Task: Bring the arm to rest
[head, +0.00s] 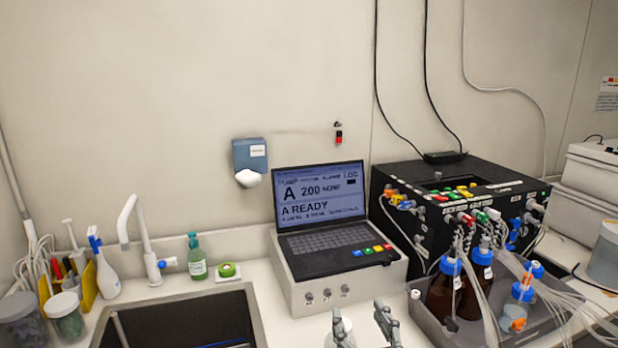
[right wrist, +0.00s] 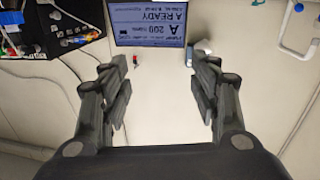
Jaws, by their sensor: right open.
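My right gripper (head: 363,322) shows at the bottom edge of the head view, in front of the white console box (head: 340,293). Its two dark fingers stand apart and point up in the picture. In the right wrist view my right gripper (right wrist: 162,92) is open, with nothing between its fingers. That view is upside down and shows bare wall, with the laptop (right wrist: 150,22) at the top. My left gripper is in neither view.
The laptop (head: 320,213) reads "A READY". Right of it stand a black control unit (head: 465,200) and a grey tray (head: 437,325) with brown bottles (head: 445,292) and tubing. A sink (head: 247,302), faucet (head: 131,222) and green soap bottle (head: 197,262) are on the left.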

